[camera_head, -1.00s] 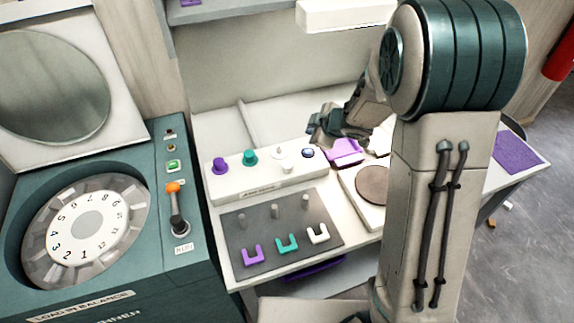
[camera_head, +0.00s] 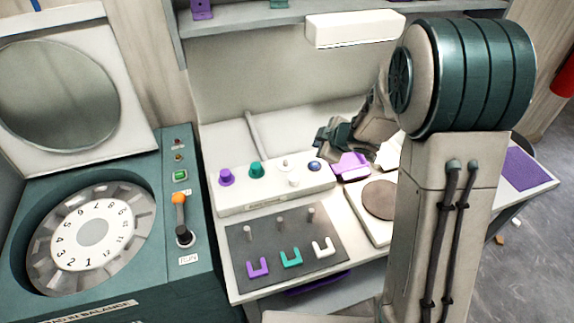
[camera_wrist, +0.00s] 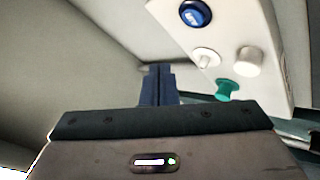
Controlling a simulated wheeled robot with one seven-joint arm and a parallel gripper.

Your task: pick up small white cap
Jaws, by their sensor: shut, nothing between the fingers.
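A small white cap (camera_head: 294,180) stands upright at the front of a white block (camera_head: 262,199) on the bench. In the wrist view a white cylinder (camera_wrist: 248,61), which looks like this cap, is beside a white knob with a wide base (camera_wrist: 206,57). That knob also shows behind the cap in the head view (camera_head: 284,164). My gripper (camera_head: 319,148) is above and behind the block's right end, apart from the cap. Its fingers (camera_wrist: 158,72) are closed together and empty, left of the cap in the wrist view.
Purple (camera_head: 226,177), teal (camera_head: 256,170) and blue (camera_head: 315,166) pieces sit on the same block. A grey plate (camera_head: 270,265) with pegs and U-shaped pieces lies in front. A purple object (camera_head: 350,166) is right of the block. A white box (camera_head: 354,30) hangs above.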

